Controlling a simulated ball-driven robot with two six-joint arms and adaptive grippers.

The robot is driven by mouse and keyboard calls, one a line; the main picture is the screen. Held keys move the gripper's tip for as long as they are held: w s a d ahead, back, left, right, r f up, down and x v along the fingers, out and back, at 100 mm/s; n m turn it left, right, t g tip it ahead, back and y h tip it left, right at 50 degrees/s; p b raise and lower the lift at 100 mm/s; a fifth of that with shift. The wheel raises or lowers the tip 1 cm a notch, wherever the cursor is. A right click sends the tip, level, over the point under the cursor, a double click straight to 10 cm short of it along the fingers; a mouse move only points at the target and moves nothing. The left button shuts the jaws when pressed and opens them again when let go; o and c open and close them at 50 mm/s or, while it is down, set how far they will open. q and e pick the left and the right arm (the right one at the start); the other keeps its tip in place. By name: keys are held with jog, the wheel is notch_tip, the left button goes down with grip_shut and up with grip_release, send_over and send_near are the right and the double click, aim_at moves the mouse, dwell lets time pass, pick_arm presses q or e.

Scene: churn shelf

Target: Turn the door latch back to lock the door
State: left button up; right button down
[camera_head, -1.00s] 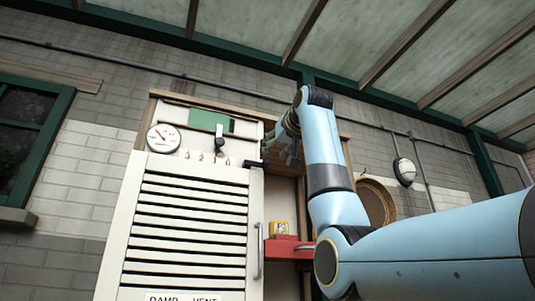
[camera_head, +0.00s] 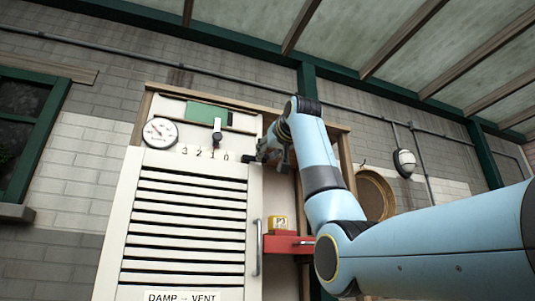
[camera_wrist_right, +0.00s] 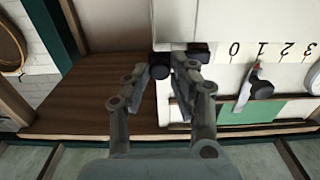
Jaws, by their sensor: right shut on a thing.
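The white slatted door (camera_head: 190,166) stands closed in its wooden frame in the head view. The black door latch (camera_head: 249,158) is at its top right corner, lying roughly level. In the right wrist view the latch's round dark knob (camera_wrist_right: 160,71) sits between the fingertips. My right gripper (camera_head: 268,151) is at the latch from the right, and it also shows in the wrist view (camera_wrist_right: 157,68). It is shut on the latch, and its fingers partly hide it in the head view. My left gripper is in no view.
Above the door are a round dial (camera_head: 160,132), a green panel (camera_head: 206,115) and a small lever (camera_head: 217,131) over printed numbers. A vertical door handle (camera_head: 259,247) is below the latch. A red shelf (camera_head: 287,245) with a yellow box (camera_head: 278,224) is right of the door.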

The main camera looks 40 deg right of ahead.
jog(key=shift+f, duration=0.1)
jog(key=f+m+b, duration=0.1)
jog(key=m, duration=0.1)
jog(key=f+m+b, duration=0.1)
jog(key=m+b, duration=0.1)
jog(key=shift+a, duration=0.1)
jog(key=m+b, duration=0.1)
jog(key=f+m, duration=0.1)
jog(key=m, duration=0.1)
jog(key=a+m+b, duration=0.1)
jog(key=shift+w+f+m+b, duration=0.15)
jog(key=shift+f+m+b, duration=0.15)
jog(key=shift+m, duration=0.1)
jog(key=m+b, duration=0.1)
jog(key=m, duration=0.1)
jog(key=a+f+m+b, duration=0.1)
jog(key=m, duration=0.1)
jog(key=shift+w+a, duration=0.2)
jog(key=shift+w+a+f+m+b, duration=0.1)
jog(key=shift+a+m+b, duration=0.25)
jog(key=shift+m, duration=0.95)
jog(key=shift+w+a+f+m+b, duration=0.15)
jog(key=shift+a+m, duration=0.4)
jog(key=shift+m, duration=0.75)
jog(key=c, duration=1.2)
grip_release()
jog(key=shift+s, duration=0.1)
jog(key=shift+o, duration=0.2)
